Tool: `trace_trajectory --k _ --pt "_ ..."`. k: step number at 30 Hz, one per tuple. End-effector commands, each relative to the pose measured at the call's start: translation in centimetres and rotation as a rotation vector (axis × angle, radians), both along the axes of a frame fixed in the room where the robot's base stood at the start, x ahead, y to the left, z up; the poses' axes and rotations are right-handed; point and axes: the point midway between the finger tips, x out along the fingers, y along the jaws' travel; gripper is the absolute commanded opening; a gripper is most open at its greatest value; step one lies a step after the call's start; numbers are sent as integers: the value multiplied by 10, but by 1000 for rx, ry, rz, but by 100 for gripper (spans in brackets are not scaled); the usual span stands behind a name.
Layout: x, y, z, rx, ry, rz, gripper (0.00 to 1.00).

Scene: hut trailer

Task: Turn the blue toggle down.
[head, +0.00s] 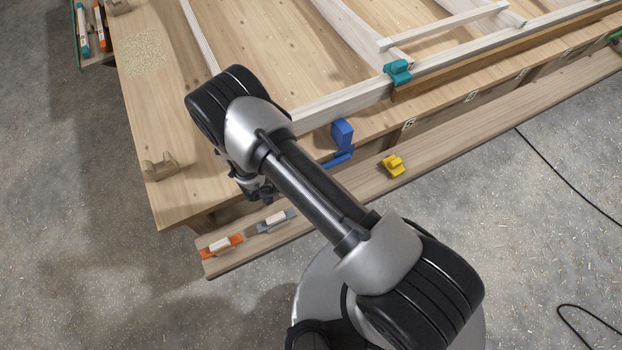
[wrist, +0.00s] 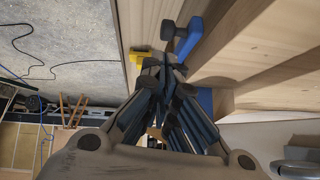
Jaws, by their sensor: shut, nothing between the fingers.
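The blue toggle (head: 342,132) is at the front edge of the wooden bench. It has an upright block and a lower blue bar that reaches toward my arm, partly hidden behind it. In the wrist view a blue bar with a dark end (wrist: 189,40) lies just beyond my fingertips, and more blue shows beside the fingers. My gripper (wrist: 165,68) is shut and empty, with its tips close to the blue bar. I cannot tell whether they touch it. In the head view my gripper (head: 262,192) is mostly hidden under my arm, left of the toggle.
A yellow piece (head: 394,166) sits on the lower plank (head: 460,134) right of the toggle. A teal clamp (head: 398,72) is on the frame. Grey (head: 275,221) and orange (head: 221,245) tools lie at the plank's left end. A wooden piece (head: 160,167) rests on the bench.

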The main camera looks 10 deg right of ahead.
Motion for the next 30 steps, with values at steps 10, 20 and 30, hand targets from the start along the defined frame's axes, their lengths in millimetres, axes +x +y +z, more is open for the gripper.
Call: trace_trajectory --k 10,20,30 --pt "-22 49 38 0 0 1 0" --pt "-27 57 43 -2 1 -3 0" --pt "-26 57 43 -2 0 -2 0"
